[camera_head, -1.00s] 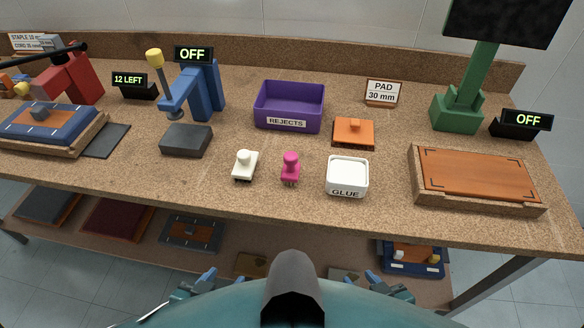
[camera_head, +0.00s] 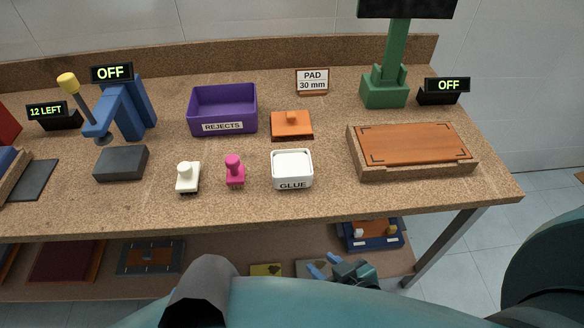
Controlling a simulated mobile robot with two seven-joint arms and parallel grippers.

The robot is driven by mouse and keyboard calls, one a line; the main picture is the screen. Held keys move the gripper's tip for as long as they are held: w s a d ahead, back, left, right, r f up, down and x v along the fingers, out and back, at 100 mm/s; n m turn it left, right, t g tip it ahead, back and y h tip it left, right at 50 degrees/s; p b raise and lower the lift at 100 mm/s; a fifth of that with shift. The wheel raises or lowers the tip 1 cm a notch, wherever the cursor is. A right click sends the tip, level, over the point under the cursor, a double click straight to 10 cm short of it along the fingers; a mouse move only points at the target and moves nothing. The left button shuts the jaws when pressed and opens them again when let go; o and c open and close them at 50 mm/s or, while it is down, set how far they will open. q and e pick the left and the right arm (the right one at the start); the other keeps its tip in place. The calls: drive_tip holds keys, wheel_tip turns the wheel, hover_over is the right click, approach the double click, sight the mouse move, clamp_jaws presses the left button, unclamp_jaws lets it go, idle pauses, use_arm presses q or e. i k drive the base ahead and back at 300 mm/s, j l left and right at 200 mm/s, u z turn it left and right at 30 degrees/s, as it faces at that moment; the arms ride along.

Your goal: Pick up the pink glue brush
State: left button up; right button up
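The pink glue brush (camera_head: 235,171) stands upright on the cork-coloured bench, its round knob on top and its base toward the bench's front edge. A similar white brush (camera_head: 187,177) stands to its left, and the white GLUE tub (camera_head: 292,169) stands to its right. My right gripper (camera_head: 321,264) shows at the bottom, below the bench's front edge and to the right of the pink brush, well apart from it. Its two blue fingertips look apart, with nothing seen between them. My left gripper is out of the picture.
Behind the brushes are the purple REJECTS bin (camera_head: 222,109) and an orange block (camera_head: 292,125). A dark grey block (camera_head: 121,163) lies left, below a blue press (camera_head: 127,108). A wooden tray (camera_head: 413,150) sits right. The front strip of bench is clear.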

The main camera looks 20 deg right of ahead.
sight(235, 170)
drive_tip(key=j+z, duration=0.1)
drive_tip(key=z, duration=0.85)
drive_tip(key=j+z, duration=0.15)
drive_tip(key=z, duration=0.85)
drive_tip(key=k+j, duration=0.6)
